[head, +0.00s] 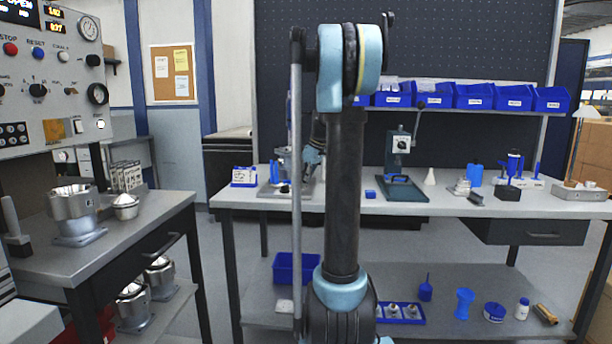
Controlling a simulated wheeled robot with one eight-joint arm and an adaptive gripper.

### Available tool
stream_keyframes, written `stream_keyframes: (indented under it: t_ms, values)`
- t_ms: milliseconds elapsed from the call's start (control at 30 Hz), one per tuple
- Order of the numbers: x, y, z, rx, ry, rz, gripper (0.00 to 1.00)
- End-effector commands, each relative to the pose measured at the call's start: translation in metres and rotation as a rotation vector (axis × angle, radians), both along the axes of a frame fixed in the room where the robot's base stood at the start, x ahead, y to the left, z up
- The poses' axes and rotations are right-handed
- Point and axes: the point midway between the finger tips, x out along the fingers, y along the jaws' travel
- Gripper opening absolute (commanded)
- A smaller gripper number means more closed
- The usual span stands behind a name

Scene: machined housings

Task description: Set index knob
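A grey control panel (50,75) stands at the left edge of the head view. It carries a black pointer knob (37,90) with marks around it, a black knob (94,60) at its right side and a black ring-shaped control (97,94) below that. I cannot read which one is labelled index. My arm rises through the middle of the view. Its far end (313,155) shows partly behind the upright link, over the back workbench and apart from the panel. The fingers are too small and hidden to tell open from shut.
A metal housing (75,212) and a smaller cone-topped part (125,205) stand on the left bench (85,262) below the panel. The back workbench (450,207) holds a press (399,160) and small parts. Floor shows between the benches.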

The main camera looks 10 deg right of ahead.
Motion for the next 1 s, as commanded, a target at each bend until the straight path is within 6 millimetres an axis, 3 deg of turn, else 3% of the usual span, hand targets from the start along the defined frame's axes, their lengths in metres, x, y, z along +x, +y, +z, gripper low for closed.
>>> stream_keyframes:
  t_ms: [167, 500, 1000]
  values:
    - [0.008, 0.009, -0.029, 0.000, 0.000, 0.000, 0.00]
    - [0.031, 0.037, -0.027, 0.000, 0.000, 0.001, 0.00]
    - [0.033, 0.037, -0.027, 0.001, 0.001, -0.005, 0.00]
